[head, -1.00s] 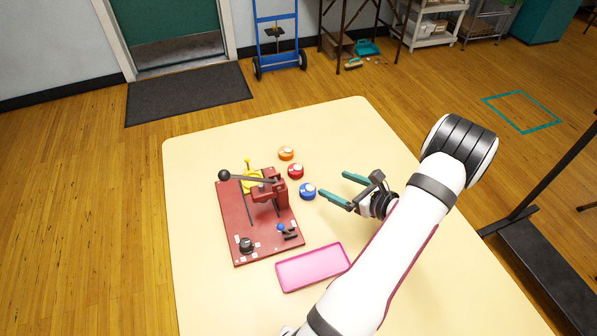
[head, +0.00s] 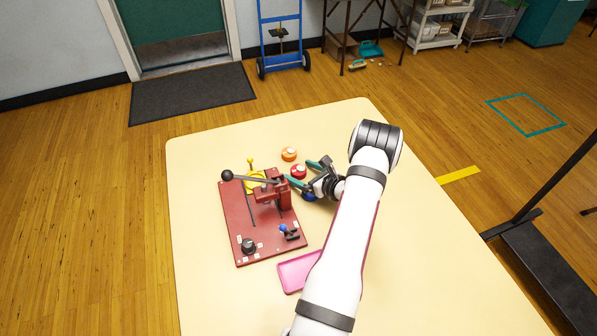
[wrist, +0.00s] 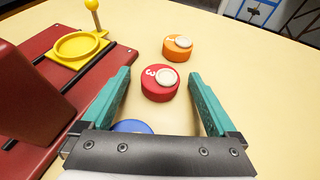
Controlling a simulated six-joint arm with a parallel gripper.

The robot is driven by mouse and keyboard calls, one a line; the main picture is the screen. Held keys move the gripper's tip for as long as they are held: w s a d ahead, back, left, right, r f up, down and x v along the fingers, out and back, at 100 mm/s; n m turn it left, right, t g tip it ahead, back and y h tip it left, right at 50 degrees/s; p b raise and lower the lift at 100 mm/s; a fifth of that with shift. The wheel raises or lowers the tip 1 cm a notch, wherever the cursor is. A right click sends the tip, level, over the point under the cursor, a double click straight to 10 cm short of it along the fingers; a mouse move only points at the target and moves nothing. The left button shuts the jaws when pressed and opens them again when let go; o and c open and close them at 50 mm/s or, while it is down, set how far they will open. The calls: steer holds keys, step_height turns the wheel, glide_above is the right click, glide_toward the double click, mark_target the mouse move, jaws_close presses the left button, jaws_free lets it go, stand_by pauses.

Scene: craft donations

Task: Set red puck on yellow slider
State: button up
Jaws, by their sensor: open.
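The red puck (head: 298,171) stands on the table between the orange puck and the blue puck. In the wrist view the red puck (wrist: 160,83) shows a white knob and a number on top, and lies between the tips of my open teal fingers (wrist: 163,80). My gripper (head: 304,173) is empty and reaches in from the right; I cannot tell its height. The yellow slider (head: 254,182) is on the red board, partly behind the lever; in the wrist view it is an empty round yellow cup (wrist: 78,46) with a knobbed post.
The orange puck (head: 289,154) stands beyond the red one. The red board (head: 235,228) carries a press with a black-knobbed lever (head: 227,175). A pink tray (head: 293,272) lies in front, partly behind my arm.

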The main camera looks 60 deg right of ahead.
jaws_close()
steer(key=shift+r, duration=0.1)
